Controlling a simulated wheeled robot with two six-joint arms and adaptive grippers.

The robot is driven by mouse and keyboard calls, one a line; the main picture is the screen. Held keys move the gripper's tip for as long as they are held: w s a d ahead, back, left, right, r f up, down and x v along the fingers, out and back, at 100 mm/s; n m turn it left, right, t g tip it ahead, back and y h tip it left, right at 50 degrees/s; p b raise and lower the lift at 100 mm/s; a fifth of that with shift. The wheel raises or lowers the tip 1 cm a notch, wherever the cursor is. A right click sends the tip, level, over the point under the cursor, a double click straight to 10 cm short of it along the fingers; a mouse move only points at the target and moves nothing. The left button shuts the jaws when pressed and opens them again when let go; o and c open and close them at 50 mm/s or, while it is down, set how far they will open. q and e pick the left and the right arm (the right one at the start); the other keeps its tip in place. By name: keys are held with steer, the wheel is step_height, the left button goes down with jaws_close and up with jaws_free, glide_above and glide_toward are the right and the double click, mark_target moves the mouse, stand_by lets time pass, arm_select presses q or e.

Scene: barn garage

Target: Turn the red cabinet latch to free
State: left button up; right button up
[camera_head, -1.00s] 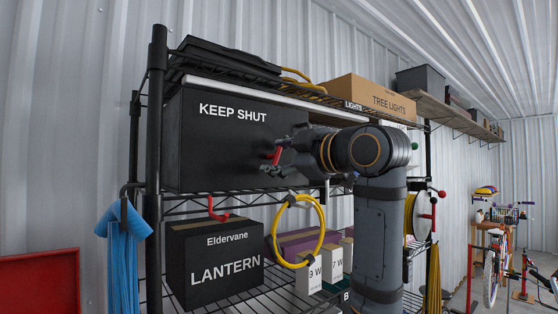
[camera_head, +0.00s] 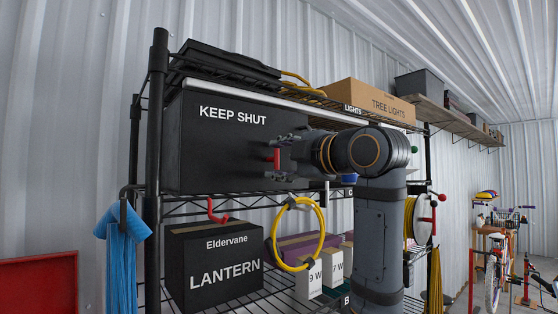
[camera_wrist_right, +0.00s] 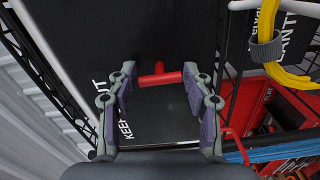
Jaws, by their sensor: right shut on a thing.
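The black cabinet (camera_head: 215,155) marked KEEP SHUT stands on the rack's shelf with its front closed. The red latch (camera_head: 276,158) is on the right part of its front and looks about upright in the head view. My right gripper (camera_head: 269,159) comes from the right, its fingers above and below the latch. In the right wrist view, the gripper (camera_wrist_right: 158,76) is shut on the red latch (camera_wrist_right: 160,79), a short bar on a stem spanning the fingers. The latch's base is partly hidden. My left gripper is not in view.
Below the cabinet are a black lantern box (camera_head: 213,265), a red hook (camera_head: 216,211) and a yellow cable coil (camera_head: 321,235). A tree lights box (camera_head: 368,101) sits above.

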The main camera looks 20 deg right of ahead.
steer(key=o, duration=1.1)
steer(key=v, duration=1.2)
